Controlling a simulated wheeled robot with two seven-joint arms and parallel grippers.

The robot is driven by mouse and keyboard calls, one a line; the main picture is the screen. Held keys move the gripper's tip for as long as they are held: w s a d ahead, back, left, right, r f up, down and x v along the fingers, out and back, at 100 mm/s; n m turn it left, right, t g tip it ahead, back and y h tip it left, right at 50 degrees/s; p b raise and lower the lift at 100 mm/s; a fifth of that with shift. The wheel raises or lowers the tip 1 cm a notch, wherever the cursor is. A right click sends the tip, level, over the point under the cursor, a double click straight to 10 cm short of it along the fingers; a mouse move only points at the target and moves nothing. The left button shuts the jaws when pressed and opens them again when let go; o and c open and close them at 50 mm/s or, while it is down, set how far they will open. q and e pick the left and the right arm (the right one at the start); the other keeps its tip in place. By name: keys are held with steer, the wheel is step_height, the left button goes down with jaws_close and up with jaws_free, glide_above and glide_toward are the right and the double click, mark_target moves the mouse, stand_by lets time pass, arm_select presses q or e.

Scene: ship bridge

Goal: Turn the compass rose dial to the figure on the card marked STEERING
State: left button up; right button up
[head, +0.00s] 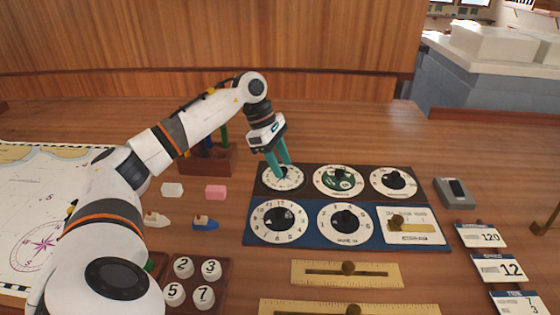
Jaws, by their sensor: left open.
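My left gripper (285,172) reaches in from the left and points down, its teal fingers apart over the back-left white dial (283,186). The fingers hide part of that dial and its knob; I cannot tell whether they touch it. Beside it in the dark back panel are a green-faced dial (327,186) and another white dial (380,176). The lettering is too small to tell surely which is the compass rose. Cards stand at the right: one shows 120 (484,236), one 12 (500,268), one 7 and 3 (517,303). The heading on the 120 card is unclear.
A blue panel (311,238) in front holds two white dials and a brass slider plate. Brass rulers (376,274) lie nearer. Number pieces (211,269), small toy boats (205,223), pink and white blocks and a chart (22,220) lie left. A grey box (454,193) stands right.

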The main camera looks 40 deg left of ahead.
arm_select(q)
steer(key=shift+f, duration=0.15)
jaws_close()
arm_select(e)
steer(key=shift+a, duration=0.25)
arm_select(q)
steer(key=shift+n, duration=0.4)
arm_select(e)
steer(key=shift+d+f, duration=0.1)
